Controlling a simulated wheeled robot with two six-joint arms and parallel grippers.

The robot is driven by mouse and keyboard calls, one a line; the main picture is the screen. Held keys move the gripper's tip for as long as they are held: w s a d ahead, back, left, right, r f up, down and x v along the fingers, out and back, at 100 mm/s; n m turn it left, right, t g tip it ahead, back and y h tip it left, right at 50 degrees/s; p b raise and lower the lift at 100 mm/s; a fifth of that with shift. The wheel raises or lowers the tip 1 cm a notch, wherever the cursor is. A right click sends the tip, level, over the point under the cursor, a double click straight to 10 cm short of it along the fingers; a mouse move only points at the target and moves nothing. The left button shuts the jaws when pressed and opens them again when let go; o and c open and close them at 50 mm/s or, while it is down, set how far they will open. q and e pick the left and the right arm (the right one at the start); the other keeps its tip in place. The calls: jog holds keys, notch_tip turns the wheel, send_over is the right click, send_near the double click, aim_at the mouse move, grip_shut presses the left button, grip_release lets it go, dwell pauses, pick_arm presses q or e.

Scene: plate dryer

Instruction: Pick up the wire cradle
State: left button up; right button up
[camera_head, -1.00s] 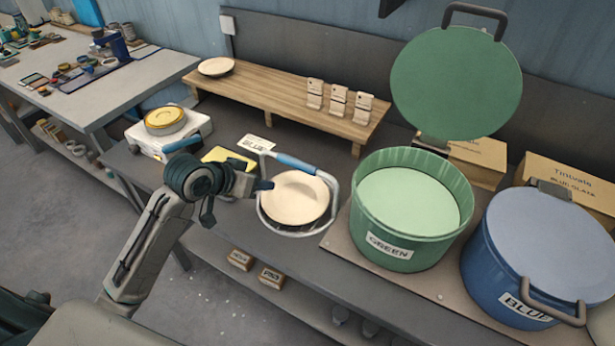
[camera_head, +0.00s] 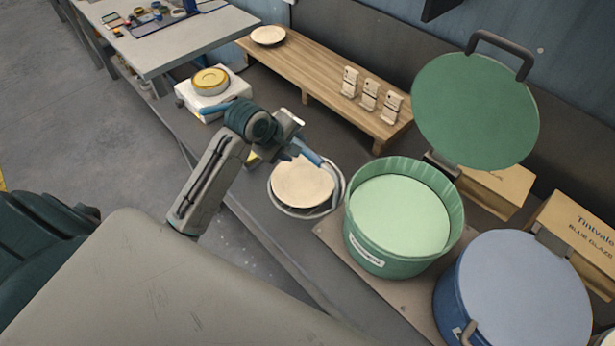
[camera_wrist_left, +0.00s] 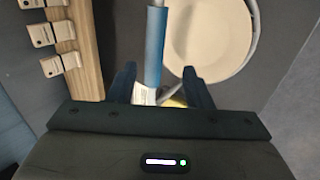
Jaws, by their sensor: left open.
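The wire cradle (camera_head: 343,186) stands on the dark bench and holds a cream plate (camera_head: 302,183). Its blue handle (camera_head: 307,152) arches above the plate's far side. My left gripper (camera_head: 298,147) is at the handle, partly hidden by its own wrist in the head view. In the left wrist view, the gripper (camera_wrist_left: 157,78) is open, and the blue handle (camera_wrist_left: 154,45) runs down toward the gap between its two fingers. The plate (camera_wrist_left: 208,38) lies beyond, to the right. I cannot tell whether a finger touches the handle. My right gripper is out of view.
A green tub (camera_head: 385,250) with its lid raised stands right of the cradle. A closed blue tub (camera_head: 450,305) is farther right. A wooden rack (camera_head: 320,75) runs behind. A white scale (camera_head: 203,98) is at the left.

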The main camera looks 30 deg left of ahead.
aim_at(307, 152)
pick_arm(q)
jog(key=shift+x, duration=0.95)
jog(key=shift+w+d+p, duration=0.25)
jog(key=shift+d+p, duration=0.05)
jog(key=shift+d, duration=0.05)
jog(key=shift+w+d+f+p, duration=0.2)
jog(key=shift+d+f+p, duration=0.05)
jog(key=shift+p, duration=0.1)
jog(key=p+x, duration=0.1)
jog(key=x, duration=0.2)
jog(key=shift+w+d+f+p, duration=0.1)
jog(key=shift+d+p, duration=0.05)
jog(key=shift+p, duration=0.2)
jog(key=shift+w+d+f, duration=0.1)
jog(key=shift+w+f, duration=0.15)
jog(key=shift+f, duration=0.2)
jog(key=shift+r, duration=0.1)
grip_shut()
